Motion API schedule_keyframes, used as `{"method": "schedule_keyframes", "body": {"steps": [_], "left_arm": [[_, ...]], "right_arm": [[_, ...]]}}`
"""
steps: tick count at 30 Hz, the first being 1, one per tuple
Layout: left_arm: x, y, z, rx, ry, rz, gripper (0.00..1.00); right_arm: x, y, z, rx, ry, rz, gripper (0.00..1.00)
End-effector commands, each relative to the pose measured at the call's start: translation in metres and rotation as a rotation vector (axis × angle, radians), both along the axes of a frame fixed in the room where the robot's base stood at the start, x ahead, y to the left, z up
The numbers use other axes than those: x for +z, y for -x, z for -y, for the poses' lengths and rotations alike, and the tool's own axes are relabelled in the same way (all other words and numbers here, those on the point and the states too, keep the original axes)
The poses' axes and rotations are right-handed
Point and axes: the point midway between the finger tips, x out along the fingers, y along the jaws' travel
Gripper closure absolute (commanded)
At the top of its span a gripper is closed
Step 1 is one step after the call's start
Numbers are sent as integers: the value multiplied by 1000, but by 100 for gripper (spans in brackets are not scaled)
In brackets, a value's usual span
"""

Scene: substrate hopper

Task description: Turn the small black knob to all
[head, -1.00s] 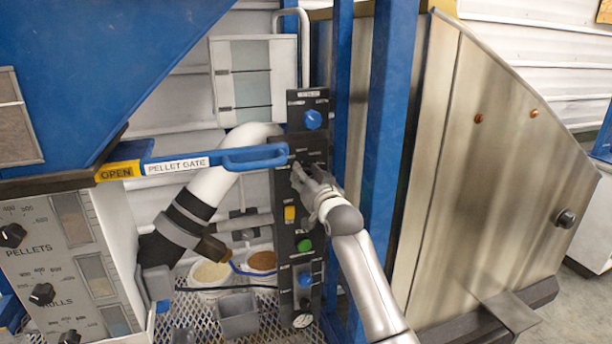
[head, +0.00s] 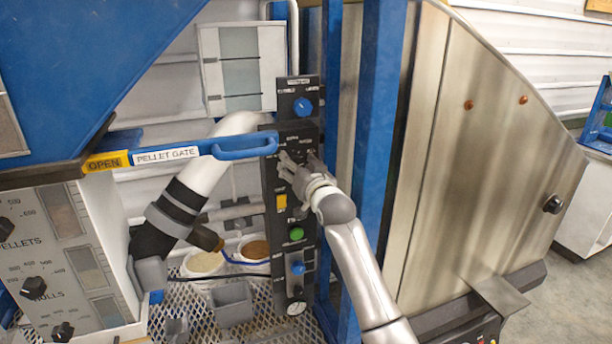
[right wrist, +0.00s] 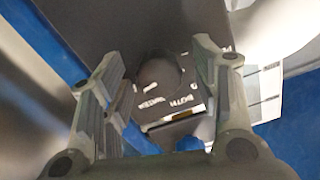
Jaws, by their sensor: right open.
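The tall dark control panel (head: 271,195) stands upright in the middle of the head view. My right gripper (head: 287,168) is at its upper part, between the blue knob above and the yellow switch below, and hides what lies behind it. In the right wrist view a round dark knob (right wrist: 160,78) sits between the two open fingers of my right gripper (right wrist: 160,65). White lettering surrounds it; "BOTH" and "WATER" seem readable. The fingers are on either side of the knob; I cannot tell whether they touch it.
A blue knob (head: 303,106), yellow switch (head: 281,202), green button (head: 296,233) and lower blue knob (head: 297,268) are on the same panel. The blue pellet gate handle (head: 245,147) reaches the panel's left edge. A blue post (head: 378,130) stands close on the right.

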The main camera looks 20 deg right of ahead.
Motion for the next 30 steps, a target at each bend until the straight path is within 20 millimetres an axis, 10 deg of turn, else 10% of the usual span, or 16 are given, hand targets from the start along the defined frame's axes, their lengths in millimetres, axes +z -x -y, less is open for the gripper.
{"method": "schedule_keyframes", "body": {"steps": [30], "left_arm": [[0,-1,1,-1,1,1,42]], "right_arm": [[-1,114,4,0,-1,-1,44]]}}
